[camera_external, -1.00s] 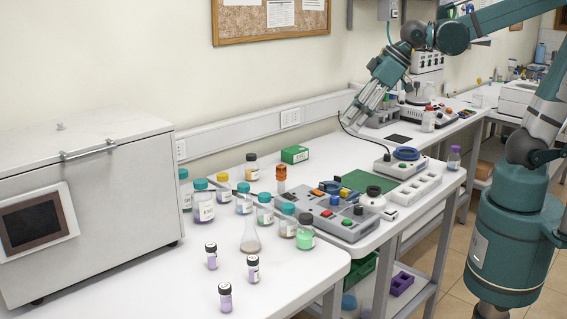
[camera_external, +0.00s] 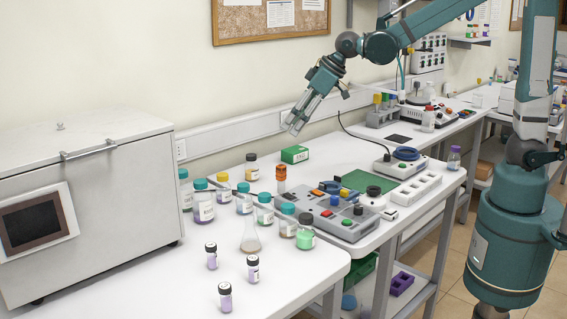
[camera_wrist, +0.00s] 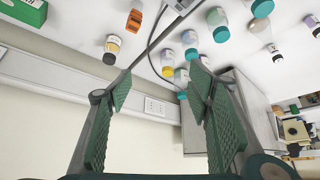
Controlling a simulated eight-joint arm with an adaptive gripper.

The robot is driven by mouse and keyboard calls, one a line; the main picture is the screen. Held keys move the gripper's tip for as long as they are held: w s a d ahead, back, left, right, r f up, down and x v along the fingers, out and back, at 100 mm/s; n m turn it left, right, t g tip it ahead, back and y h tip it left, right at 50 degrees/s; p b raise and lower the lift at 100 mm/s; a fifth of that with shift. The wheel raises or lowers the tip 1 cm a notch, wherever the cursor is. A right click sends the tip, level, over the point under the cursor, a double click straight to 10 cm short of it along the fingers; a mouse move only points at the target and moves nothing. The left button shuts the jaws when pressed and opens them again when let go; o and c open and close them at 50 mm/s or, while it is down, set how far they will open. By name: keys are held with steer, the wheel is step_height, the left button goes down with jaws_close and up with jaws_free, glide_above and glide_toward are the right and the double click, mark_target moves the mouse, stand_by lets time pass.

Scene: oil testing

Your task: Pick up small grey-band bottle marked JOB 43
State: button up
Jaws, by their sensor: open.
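Small dark-capped bottles with purple contents stand on the white bench at the front: one at the left (camera_external: 211,257), one at the right (camera_external: 253,270), one nearest (camera_external: 225,299). A taller dark-capped bottle (camera_external: 252,168) stands at the back by the wall; it also shows in the wrist view (camera_wrist: 112,46). The labels are too small to read, so I cannot tell which bottle is marked JOB 43, and no grey band can be made out. My gripper (camera_external: 293,127) is open and empty, high above the back of the bench near the wall. Its spread fingers show in the wrist view (camera_wrist: 160,85).
Teal-capped bottles (camera_external: 203,206) and a flask (camera_external: 250,238) crowd the bench middle. A grey console (camera_external: 325,215), orange item (camera_external: 281,180) and green box (camera_external: 294,154) stand right. A large grey cabinet (camera_external: 90,200) fills the left. The bench front is clearer.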

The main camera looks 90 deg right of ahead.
mark_target(251, 155)
steer(key=shift+m, duration=0.4)
steer(key=w+d+f, duration=0.5)
steer(key=d, duration=0.1)
steer(key=w+d+f, duration=0.4)
steer(key=d+f, duration=0.2)
steer(key=w+d+f, duration=0.5)
steer(key=d+f, duration=0.1)
steer(key=shift+w+d+f, duration=0.2)
steer(key=shift+w+f, duration=0.05)
steer(key=shift+w, duration=0.1)
steer(key=shift+b+x, duration=0.3)
steer(key=shift+x, duration=1)
steer(key=shift+f, duration=0.1)
steer(key=shift+x, duration=2.45)
steer(key=shift+s+d+f, duration=0.1)
steer(key=shift+f, duration=0.05)
